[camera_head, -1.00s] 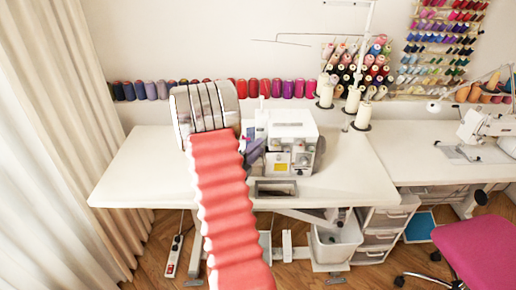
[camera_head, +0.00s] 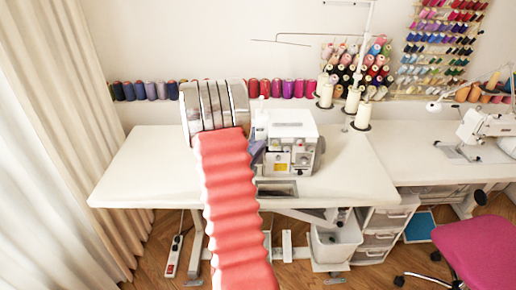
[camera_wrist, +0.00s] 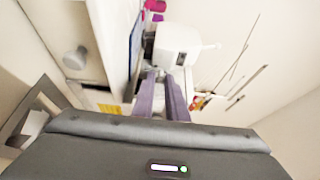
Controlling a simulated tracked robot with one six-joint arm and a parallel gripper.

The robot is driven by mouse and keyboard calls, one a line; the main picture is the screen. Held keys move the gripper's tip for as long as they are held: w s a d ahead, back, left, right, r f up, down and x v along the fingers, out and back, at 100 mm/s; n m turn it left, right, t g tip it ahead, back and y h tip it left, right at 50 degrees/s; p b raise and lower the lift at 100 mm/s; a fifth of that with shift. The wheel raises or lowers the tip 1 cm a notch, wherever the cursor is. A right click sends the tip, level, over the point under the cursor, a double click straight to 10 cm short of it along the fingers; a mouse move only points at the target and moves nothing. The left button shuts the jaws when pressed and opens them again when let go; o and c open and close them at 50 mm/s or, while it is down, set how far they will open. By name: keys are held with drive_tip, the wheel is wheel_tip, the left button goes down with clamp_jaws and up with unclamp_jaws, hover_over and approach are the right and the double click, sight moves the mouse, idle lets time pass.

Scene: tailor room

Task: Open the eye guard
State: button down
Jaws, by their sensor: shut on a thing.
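The white overlock sewing machine (camera_head: 290,131) stands on the table, just right of my arm in the head view. It also shows at the top middle of the wrist view (camera_wrist: 178,44). My gripper (camera_wrist: 160,74) has its purple fingers close together at the front of the machine. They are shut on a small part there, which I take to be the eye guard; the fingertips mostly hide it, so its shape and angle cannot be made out. In the head view one purple finger (camera_head: 257,151) shows beside the machine's left side, and my arm hides the rest.
The white table (camera_head: 140,165) is bare to the left. Thread cones (camera_head: 355,100) on a stand rise behind the machine at right. Spools (camera_head: 275,89) line the wall. A second sewing machine (camera_head: 485,128) stands far right, and a pink chair (camera_head: 480,250) is front right.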

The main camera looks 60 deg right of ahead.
drive_tip(key=shift+s+f+n+t, duration=0.1)
drive_tip(key=shift+s+n+t, duration=0.2)
drive_tip(key=shift+t, duration=0.1)
drive_tip(key=c, duration=1.8)
unclamp_jaws()
drive_tip(key=shift+w, duration=0.1)
drive_tip(key=shift+o, duration=0.2)
drive_tip(key=s+a, duration=0.1)
drive_tip(key=a, duration=1.2)
drive_tip(key=shift+a, duration=0.35)
